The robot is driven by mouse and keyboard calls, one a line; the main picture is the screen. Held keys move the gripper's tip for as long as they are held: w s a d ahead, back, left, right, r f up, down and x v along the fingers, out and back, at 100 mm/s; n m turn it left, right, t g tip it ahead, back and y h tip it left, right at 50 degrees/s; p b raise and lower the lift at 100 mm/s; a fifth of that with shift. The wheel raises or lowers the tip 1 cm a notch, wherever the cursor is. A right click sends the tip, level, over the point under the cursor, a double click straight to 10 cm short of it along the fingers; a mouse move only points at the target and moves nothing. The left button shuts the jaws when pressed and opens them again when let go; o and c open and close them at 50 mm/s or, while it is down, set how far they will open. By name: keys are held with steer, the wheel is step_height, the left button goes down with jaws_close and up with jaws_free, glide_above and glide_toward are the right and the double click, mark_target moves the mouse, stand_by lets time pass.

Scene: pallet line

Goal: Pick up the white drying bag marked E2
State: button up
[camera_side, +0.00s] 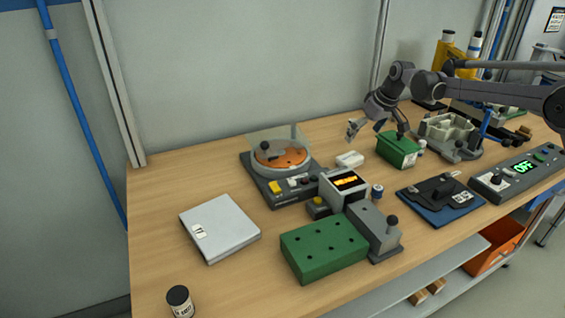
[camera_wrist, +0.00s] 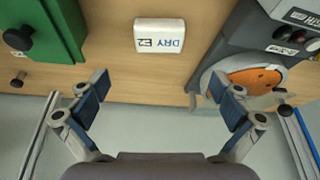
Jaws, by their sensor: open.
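The white drying bag (camera_wrist: 160,36) lies flat on the wooden table, with "DRY E2" printed on it, upside down in the wrist view. In the side view the bag (camera_side: 350,159) is a small white block between the turntable device and a green box. My gripper (camera_wrist: 162,100) is open and empty, its two blue-padded fingers wide apart. In the wrist view the bag lies beyond the fingertips, roughly centred between them and apart from both. In the side view my gripper (camera_side: 377,133) hangs above the table near the bag and the green box.
The green box (camera_side: 399,150) stands close right of the bag. The device with an orange disc (camera_side: 280,157) and clear cover stands to its left.

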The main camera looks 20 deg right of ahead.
glide_above(351, 157)
steer(key=s, duration=0.2)
step_height(351, 157, down, 5)
steer(key=shift+w+r, duration=0.15)
steer(key=shift+r, duration=0.05)
steer(key=shift+s+x, duration=0.1)
steer(key=shift+x, duration=1.2)
steer(key=shift+s+x, duration=0.15)
steer(key=shift+x, duration=1.2)
steer(key=shift+d+f, duration=0.1)
steer(key=shift+d, duration=0.1)
steer(key=c, duration=1.1)
